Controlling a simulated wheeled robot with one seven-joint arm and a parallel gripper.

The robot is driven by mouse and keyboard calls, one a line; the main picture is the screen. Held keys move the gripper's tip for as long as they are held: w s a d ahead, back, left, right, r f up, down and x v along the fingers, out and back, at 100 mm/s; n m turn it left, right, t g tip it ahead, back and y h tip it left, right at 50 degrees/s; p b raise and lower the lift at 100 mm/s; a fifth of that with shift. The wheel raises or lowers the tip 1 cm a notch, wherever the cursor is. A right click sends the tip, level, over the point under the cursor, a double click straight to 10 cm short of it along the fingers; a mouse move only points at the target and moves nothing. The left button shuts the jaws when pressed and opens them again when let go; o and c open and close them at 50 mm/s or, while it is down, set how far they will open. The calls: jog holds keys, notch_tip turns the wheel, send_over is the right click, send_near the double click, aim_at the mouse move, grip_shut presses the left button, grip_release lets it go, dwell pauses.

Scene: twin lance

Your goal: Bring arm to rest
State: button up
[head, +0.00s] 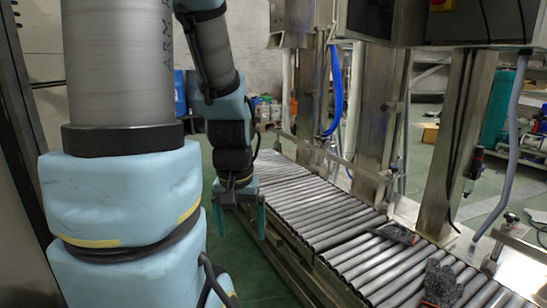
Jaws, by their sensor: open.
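My gripper (241,216) hangs downward near the middle of the head view, at the left edge of the roller conveyor (310,212). Its two teal fingers are spread apart, and I see nothing between them. My arm, with light blue padded covers, fills the left of the view and bends down to the gripper.
The roller conveyor runs from the middle to the lower right. A metal post (459,145) and a hanging grey hose (508,150) stand on the right. Green floor shows beside the conveyor.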

notch_tip(320, 180, up, 31)
jog(key=p, duration=2.8)
jog(key=shift+w+f+p, duration=0.2)
jog(key=shift+w+p, duration=0.05)
jog(key=shift+p, duration=0.15)
jog(key=shift+d, duration=0.1)
